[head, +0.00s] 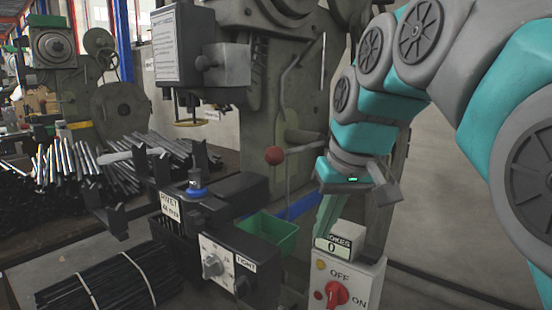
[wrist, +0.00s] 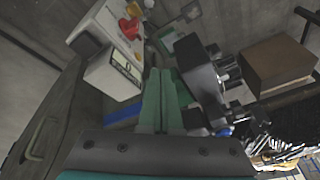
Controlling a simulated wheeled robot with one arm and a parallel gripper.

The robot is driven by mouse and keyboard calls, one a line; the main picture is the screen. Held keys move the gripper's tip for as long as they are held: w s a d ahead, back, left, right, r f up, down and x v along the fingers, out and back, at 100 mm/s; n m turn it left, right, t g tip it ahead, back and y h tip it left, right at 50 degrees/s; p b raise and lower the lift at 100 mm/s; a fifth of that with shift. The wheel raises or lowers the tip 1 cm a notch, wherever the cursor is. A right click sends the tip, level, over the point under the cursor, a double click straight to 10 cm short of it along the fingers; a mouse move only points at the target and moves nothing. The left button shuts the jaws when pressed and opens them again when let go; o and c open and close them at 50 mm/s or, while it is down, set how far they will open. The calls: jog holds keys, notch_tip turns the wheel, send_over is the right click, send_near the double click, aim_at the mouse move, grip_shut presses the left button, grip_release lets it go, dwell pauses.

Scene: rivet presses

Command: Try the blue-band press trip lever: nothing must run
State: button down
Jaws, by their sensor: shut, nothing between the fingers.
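The near press (head: 265,85) is a grey-green machine with a blue band (head: 300,207) low on its body. A lever with a red ball knob (head: 274,156) sticks out from its front; I do not make it out in the wrist view. A switch box (head: 345,275) stands right of the press, with a red rotary switch (head: 336,293) marked OFF and ON and a counter (head: 332,246) reading 0. I cannot tell the switch's setting surely. My gripper (head: 326,222) is shut and empty, its green fingers (wrist: 161,75) pointing down behind the counter, apart from the red knob.
A rivet fixture (head: 197,192) and a dial box (head: 230,265) stand in front of the press. A green bin (head: 268,236) sits between dial box and switch box. Bundled dark rods (head: 95,290) lie at lower left. The floor at right is clear.

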aim_at(278, 152)
jog(key=w+a+r+n+t+y, duration=0.1)
jog(key=w+a+r, duration=0.1)
jog(key=r, duration=0.6)
jog(key=w+a+r+n+t, duration=0.2)
jog(key=w+r, duration=0.1)
jog(key=r, duration=0.5)
jog(key=shift+a+r+y+b, duration=0.3)
jog(key=shift+a+r+y, duration=0.05)
jog(key=shift+a+y, duration=0.05)
jog(key=shift+w+f, duration=0.1)
jog(key=shift+w, duration=0.05)
jog(key=shift+b+x, duration=1.9)
jog(key=shift+x, duration=1.55)
jog(key=shift+f, duration=0.1)
